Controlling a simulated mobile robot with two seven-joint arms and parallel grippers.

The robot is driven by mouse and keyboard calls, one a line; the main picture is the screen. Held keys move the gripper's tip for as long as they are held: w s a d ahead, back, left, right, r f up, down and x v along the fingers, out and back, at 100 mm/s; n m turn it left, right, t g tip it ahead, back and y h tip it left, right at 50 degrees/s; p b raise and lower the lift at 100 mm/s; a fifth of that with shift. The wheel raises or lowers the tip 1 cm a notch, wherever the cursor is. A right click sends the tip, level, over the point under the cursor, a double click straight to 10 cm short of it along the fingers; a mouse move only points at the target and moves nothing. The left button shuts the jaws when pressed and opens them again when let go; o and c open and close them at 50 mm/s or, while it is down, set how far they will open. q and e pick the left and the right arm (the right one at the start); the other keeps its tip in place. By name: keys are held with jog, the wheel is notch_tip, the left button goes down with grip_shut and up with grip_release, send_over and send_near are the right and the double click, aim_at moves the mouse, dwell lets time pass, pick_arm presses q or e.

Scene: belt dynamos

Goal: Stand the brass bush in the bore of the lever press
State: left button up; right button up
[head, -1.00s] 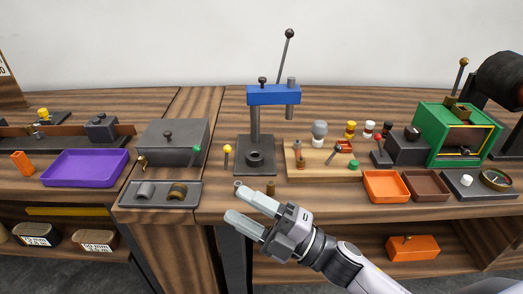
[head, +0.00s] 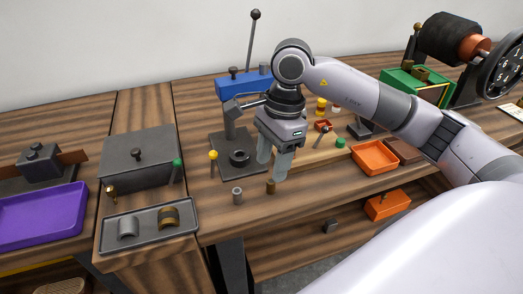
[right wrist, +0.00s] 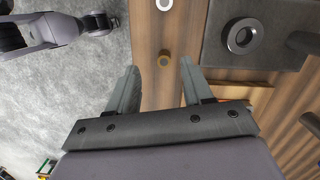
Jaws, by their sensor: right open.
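The brass bush (head: 270,187) stands upright on the bench near its front edge, in front of the lever press (head: 231,125). In the right wrist view the bush (right wrist: 164,60) shows from above as a small brass ring. The press has a blue head, a dark base and a round collar with the bore (head: 239,157); the bore is empty in the right wrist view (right wrist: 241,37). My right gripper (head: 272,166) points down, open and empty, above the bush and apart from it. The bush appears between its fingertips in the right wrist view (right wrist: 159,68). My left gripper is not in view.
A similar grey bush (head: 237,196) stands left of the brass one. A wooden board (head: 310,150) with small parts and an orange tray (head: 375,157) lie to the right. A grey tray (head: 185,228) lies left.

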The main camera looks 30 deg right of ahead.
aim_at(271, 187)
jog(key=shift+w+d+r, duration=0.1)
jog(key=shift+w+d, duration=0.05)
jog(key=shift+d, duration=0.25)
jog(key=shift+f+h, duration=0.2)
jog(key=shift+h, duration=0.1)
jog(key=f, duration=0.6)
jog(key=shift+a+f+p, duration=0.25)
jog(key=shift+a+p, duration=0.15)
jog(key=shift+c, duration=0.3)
grip_shut()
jog(key=shift+c, duration=1.3)
grip_release()
jog(key=shift+r, duration=0.4)
